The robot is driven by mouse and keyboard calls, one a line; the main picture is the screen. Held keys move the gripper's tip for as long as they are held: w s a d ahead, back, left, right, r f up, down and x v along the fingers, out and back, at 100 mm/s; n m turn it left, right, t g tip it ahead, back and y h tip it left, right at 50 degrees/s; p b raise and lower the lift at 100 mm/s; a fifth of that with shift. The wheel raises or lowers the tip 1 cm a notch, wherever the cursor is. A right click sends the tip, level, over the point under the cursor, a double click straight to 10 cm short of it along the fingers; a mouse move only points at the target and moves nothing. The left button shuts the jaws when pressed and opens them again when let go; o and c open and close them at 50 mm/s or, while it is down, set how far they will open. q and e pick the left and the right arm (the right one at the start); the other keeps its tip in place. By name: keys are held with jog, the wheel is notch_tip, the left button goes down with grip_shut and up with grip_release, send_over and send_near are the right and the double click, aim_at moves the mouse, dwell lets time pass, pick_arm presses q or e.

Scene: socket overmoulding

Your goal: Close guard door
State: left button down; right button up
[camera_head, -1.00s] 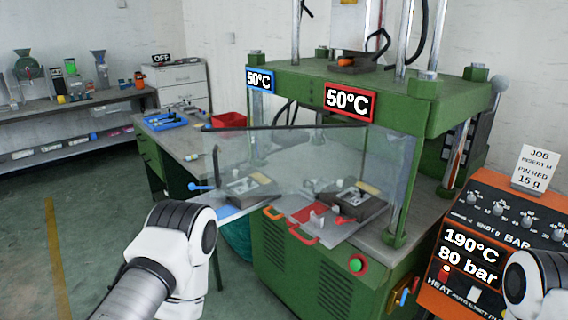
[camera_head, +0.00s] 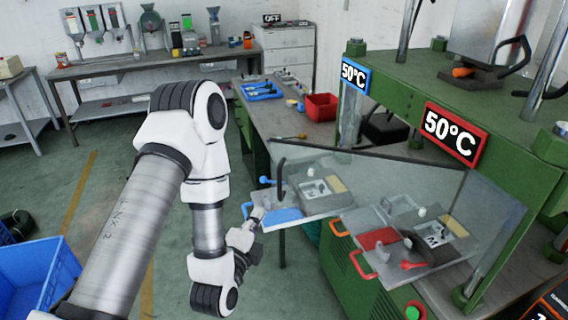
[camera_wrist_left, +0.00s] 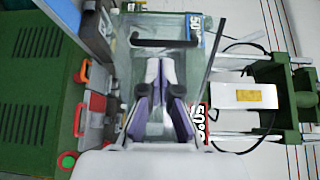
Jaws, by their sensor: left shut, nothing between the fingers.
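The guard door (camera_head: 376,170) is a clear panel with a dark top edge on the green press, standing swung out at an angle in front of the press opening. Its dark handle (camera_head: 280,174) is at the free left edge; the handle also shows as a black bar in the left wrist view (camera_wrist_left: 164,43). My left gripper (camera_head: 258,212) is shut and empty, just left of and below the handle. In the left wrist view its closed fingers (camera_wrist_left: 160,64) point toward the panel and handle; whether they touch is unclear. My right gripper is out of view.
Behind the door are a blue-handled tray (camera_head: 285,215) and a red-handled tray (camera_head: 378,239) with mould parts. A side table (camera_head: 284,126) holds a red bin (camera_head: 321,107) and a blue tool tray (camera_head: 261,91). A blue crate (camera_head: 40,285) stands lower left.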

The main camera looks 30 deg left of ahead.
pick_arm(q)
jog(key=r, duration=0.2)
send_near(273, 177)
jog(key=w+r, duration=0.2)
jog(key=w, duration=0.4)
jog(key=shift+w+a, duration=0.4)
jog(key=shift+w, duration=0.3)
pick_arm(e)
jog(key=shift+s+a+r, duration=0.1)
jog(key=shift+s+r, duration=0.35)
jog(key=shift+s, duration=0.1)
pick_arm(q)
jog(key=shift+s, duration=0.15)
